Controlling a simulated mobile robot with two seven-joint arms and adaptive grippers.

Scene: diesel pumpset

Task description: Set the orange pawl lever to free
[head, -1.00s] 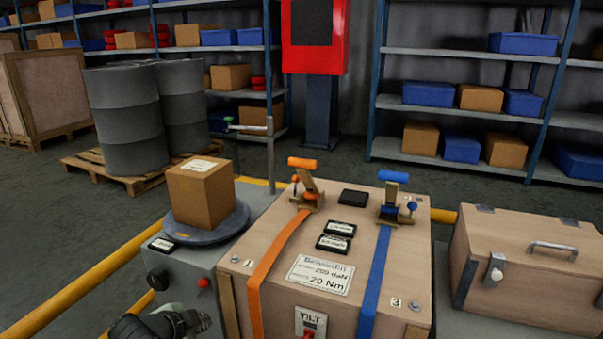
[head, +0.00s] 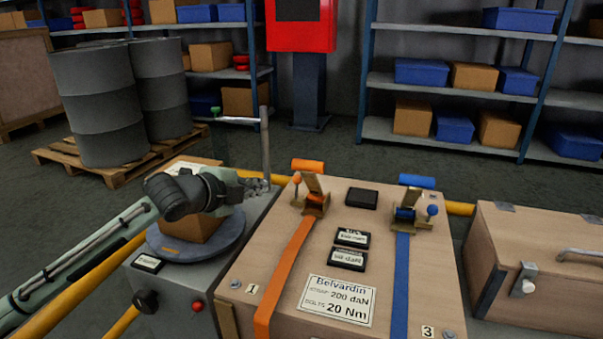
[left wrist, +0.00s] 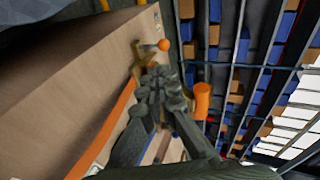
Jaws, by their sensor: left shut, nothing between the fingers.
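The orange pawl lever (head: 297,181) is a small stalk with an orange ball on the left side of the orange strap's ratchet (head: 312,202). The ratchet sits at the far left of the wooden crate's top (head: 300,250), with an orange handle (head: 307,166) above it. My left gripper (head: 264,184) is shut and empty, just left of the ratchet and apart from the lever in the head view. In the left wrist view, the lever's ball (left wrist: 164,45) shows just beyond the shut fingertips (left wrist: 156,76); the ratchet is partly hidden by the fingers. My right gripper is out of view.
A cardboard box (head: 205,228) on a round turntable (head: 168,246) stands under my left forearm. A thin upright post (head: 265,145) rises behind the gripper. A blue ratchet (head: 408,214) sits at the right of the crate, with black labelled plates (head: 352,238) between.

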